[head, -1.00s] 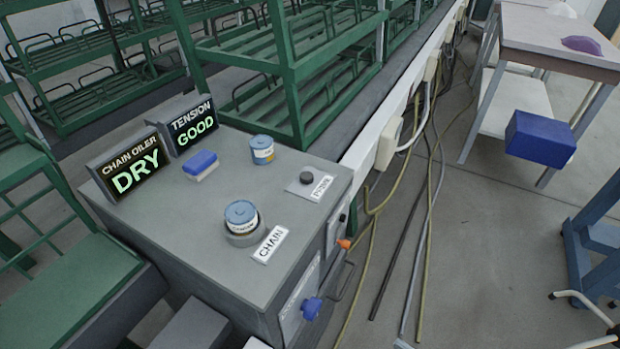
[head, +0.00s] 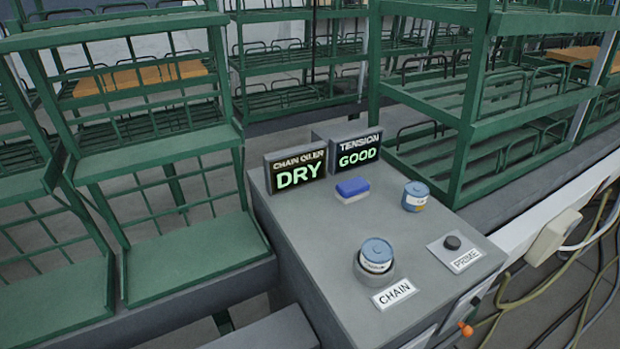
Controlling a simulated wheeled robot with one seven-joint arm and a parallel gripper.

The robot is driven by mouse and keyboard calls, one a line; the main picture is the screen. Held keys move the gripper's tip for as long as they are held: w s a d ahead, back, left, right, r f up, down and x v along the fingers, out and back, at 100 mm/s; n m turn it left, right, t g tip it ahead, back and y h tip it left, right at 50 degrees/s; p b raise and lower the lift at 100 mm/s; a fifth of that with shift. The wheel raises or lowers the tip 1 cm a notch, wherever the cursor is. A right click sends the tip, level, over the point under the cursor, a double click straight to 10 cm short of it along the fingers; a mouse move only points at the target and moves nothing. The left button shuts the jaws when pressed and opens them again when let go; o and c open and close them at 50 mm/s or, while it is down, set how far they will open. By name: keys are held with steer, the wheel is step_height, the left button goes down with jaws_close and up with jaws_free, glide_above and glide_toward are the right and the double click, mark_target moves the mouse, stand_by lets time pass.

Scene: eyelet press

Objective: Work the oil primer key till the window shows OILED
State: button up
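The oil primer key is a round black button (head: 452,243) on a light plate, with a PRIME label (head: 466,260) beside it, at the right of the grey cabinet top (head: 330,228). The chain oiler window (head: 298,175) at the back left of the cabinet reads DRY in green letters. My gripper is not in view, and nothing is touching the key.
The tension window (head: 358,154) reads GOOD. A blue-lidded can (head: 376,257) sits in a round holder by the CHAIN label (head: 394,294). Another can (head: 416,196) and a blue-and-white block (head: 352,190) stand behind. Green racks (head: 190,240) flank the cabinet; cables (head: 575,300) lie at right.

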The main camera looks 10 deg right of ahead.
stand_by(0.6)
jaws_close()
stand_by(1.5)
